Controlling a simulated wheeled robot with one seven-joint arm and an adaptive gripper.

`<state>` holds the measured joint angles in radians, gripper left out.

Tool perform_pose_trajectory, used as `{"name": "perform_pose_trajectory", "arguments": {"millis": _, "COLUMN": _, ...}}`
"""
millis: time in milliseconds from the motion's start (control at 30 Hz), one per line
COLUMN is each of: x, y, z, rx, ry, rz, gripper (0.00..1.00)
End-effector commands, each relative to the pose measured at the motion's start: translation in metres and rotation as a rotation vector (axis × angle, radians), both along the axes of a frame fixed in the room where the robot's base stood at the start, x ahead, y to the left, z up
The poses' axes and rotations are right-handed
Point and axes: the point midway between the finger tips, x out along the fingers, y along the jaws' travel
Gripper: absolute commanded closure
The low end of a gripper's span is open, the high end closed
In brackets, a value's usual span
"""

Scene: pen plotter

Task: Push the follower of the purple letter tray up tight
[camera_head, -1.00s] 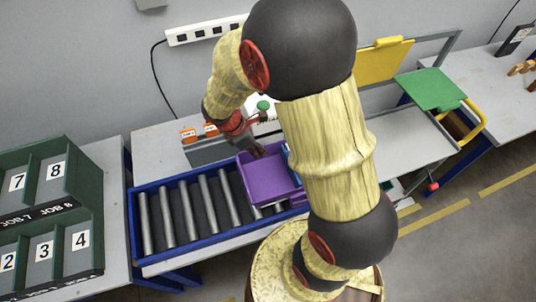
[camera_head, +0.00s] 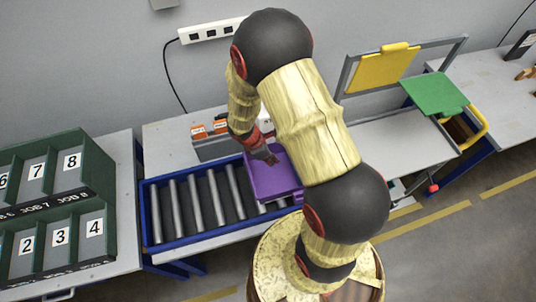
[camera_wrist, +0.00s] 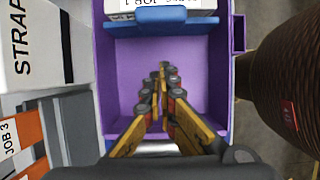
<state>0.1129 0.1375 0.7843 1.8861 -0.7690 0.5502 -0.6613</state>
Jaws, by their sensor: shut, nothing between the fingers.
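The purple letter tray (camera_head: 270,185) rests at the right end of the roller conveyor, partly covered by my arm. In the wrist view its purple floor (camera_wrist: 122,85) is bare on the near side. A blue follower (camera_wrist: 160,20) stands across the tray at the top of that view, with a white block of paper with printed text (camera_wrist: 165,4) behind it. My gripper (camera_wrist: 162,68) is shut and empty, with its fingertips over the tray floor, short of the follower in the picture. In the head view my gripper (camera_head: 272,160) is over the tray; the follower is hidden there.
The blue-framed roller conveyor (camera_head: 195,240) runs left from the tray. Green job bins (camera_head: 60,215) stand at the far left. Orange-labelled boxes (camera_head: 212,148) sit behind the conveyor. A yellow plate (camera_head: 382,70) and a green board (camera_head: 434,94) are to the right.

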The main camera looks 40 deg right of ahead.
Motion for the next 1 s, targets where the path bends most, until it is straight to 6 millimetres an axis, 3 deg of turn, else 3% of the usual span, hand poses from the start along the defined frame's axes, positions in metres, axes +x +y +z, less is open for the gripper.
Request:
{"name": "perform_pose_trajectory", "arguments": {"millis": 67, "x": -0.003, "y": -0.006, "z": -0.016, "rx": 0.001, "ry": 0.004, "rz": -0.001, "gripper": 1.00}}
{"name": "perform_pose_trajectory", "arguments": {"millis": 300, "x": -0.012, "y": -0.035, "z": -0.013, "rx": 0.000, "ry": -0.001, "rz": -0.004, "gripper": 1.00}}
{"name": "perform_pose_trajectory", "arguments": {"millis": 867, "x": -0.015, "y": -0.045, "z": -0.013, "rx": 0.000, "ry": 0.000, "rz": -0.001, "gripper": 1.00}}
{"name": "perform_pose_trajectory", "arguments": {"millis": 1000, "x": -0.018, "y": -0.056, "z": -0.014, "rx": 0.000, "ry": -0.001, "rz": -0.004, "gripper": 1.00}}
